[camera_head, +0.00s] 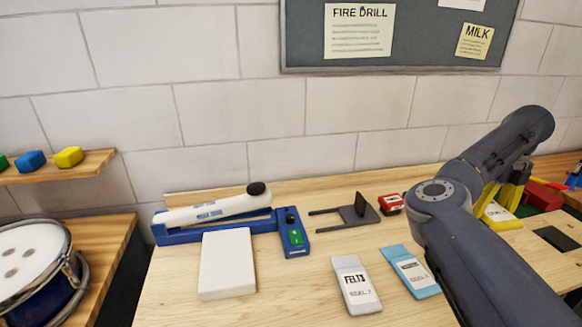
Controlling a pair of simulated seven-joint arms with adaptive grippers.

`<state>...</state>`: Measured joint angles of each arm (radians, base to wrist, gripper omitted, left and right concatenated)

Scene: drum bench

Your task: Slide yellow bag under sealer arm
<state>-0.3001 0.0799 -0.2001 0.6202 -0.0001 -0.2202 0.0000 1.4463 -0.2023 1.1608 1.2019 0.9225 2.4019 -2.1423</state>
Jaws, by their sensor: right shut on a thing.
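The sealer (216,213) stands at the back left of the bench, with a blue base, a long white arm (212,208) with a black knob at its right end, and a green switch panel. The arm appears raised slightly over the base. The yellow bag (490,221), with a white label, is at the right side of the bench, partly hidden behind my right arm. My right gripper (508,195) is at the bag, pointing down and shut on it. The bag is well to the right of the sealer. My left gripper is out of view.
A white block (227,264) lies in front of the sealer. A pale grey bag (356,284) and a light blue bag (410,271) lie near the middle. A dark bracket (359,210) and a red item (390,204) sit behind them. A drum (35,268) is at left.

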